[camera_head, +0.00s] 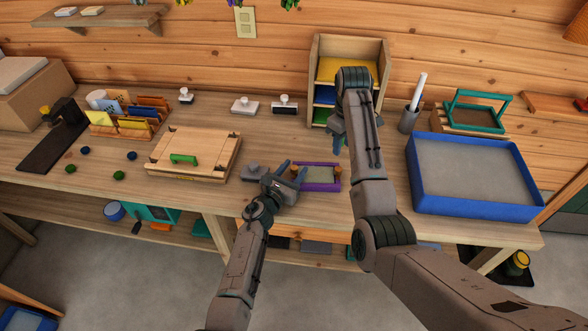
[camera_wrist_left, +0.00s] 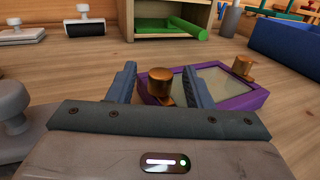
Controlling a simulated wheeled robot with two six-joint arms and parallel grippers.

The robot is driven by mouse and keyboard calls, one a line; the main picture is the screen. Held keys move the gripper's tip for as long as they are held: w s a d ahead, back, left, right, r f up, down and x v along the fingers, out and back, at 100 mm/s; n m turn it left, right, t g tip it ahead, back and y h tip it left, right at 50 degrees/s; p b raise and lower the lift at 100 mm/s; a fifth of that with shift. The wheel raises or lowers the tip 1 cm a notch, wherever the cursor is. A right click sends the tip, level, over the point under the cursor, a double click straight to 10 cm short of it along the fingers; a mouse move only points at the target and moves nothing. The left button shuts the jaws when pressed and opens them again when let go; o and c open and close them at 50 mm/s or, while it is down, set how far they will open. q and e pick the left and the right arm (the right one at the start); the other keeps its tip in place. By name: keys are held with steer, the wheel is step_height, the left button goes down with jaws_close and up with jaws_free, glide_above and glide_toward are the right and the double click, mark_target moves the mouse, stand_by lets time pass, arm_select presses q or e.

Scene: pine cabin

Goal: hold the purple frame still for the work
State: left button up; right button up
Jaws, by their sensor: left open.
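The purple frame (camera_head: 322,188) lies flat on the bench near its front edge, with a pale panel inside it. It also shows in the left wrist view (camera_wrist_left: 238,103). It has a copper knob (camera_wrist_left: 160,84) at its near left side and another copper knob (camera_wrist_left: 243,66) at its right. My left gripper (camera_head: 292,168) is open at the frame's left end. In the left wrist view its two fingers stand on either side of the near knob, with gaps showing. My right gripper (camera_head: 338,141) is mostly hidden behind its arm, behind the frame.
A grey knobbed block (camera_head: 255,173) sits just left of my left gripper. A cubby shelf (camera_head: 316,95) stands behind, and a blue tray (camera_head: 480,205) is at the right.

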mark_target(339, 168)
arm_select(q)
steer(key=shift+w+d, duration=0.2)
steer(key=shift+w, duration=0.15)
jaws_close()
arm_select(e)
steer(key=n, duration=0.2)
steer(key=f+n, duration=0.1)
steer(key=n, duration=0.4)
steer(key=shift+f, duration=0.4)
step_height(339, 168, down, 8)
steer(key=shift+r, duration=0.2)
steer(key=c, duration=0.6)
